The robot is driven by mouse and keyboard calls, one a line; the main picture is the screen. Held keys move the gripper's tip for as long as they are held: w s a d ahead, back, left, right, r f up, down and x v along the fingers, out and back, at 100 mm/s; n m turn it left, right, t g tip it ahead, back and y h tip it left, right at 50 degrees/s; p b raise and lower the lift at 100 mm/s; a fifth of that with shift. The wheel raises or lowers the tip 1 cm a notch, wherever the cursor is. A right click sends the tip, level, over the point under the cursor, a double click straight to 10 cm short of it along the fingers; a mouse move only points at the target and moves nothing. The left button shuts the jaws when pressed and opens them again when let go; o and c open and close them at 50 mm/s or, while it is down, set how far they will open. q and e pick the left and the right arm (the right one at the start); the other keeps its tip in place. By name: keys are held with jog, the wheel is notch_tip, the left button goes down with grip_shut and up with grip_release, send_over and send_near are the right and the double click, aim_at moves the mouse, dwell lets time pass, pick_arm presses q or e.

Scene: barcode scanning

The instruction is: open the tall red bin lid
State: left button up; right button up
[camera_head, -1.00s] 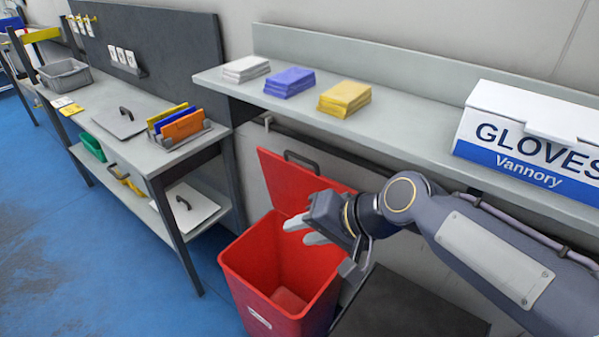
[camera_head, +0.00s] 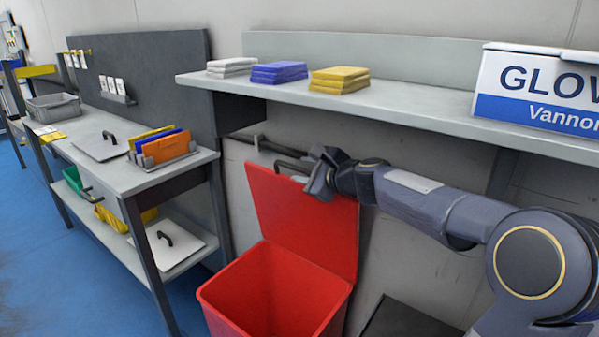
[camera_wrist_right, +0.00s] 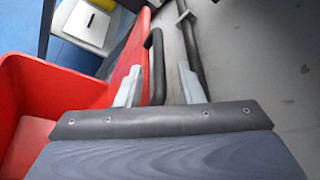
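The tall red bin (camera_head: 318,320) stands below the wall shelf, and its inside shows. Its red lid (camera_head: 305,225) stands up at the back, open. The lid's black handle (camera_head: 291,166) is at the top edge, partly behind my gripper. My right gripper (camera_head: 308,176) is at the lid's upper edge. In the right wrist view the gripper (camera_wrist_right: 161,85) has its fingers apart, with the handle (camera_wrist_right: 156,62) between them. The left finger is next to the red lid (camera_wrist_right: 128,58); whether it touches is unclear. My left gripper is out of view.
The wall shelf (camera_head: 420,112) runs above the lid with folded cloth stacks and a glove box (camera_head: 540,92). A pipe (camera_head: 262,145) runs along the wall behind the handle. A workbench (camera_head: 85,150) stands left of the bin. A dark flat surface (camera_head: 405,322) lies right of it.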

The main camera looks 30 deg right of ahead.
jog(key=shift+x, duration=1.15)
jog(key=shift+a, duration=0.1)
grip_shut()
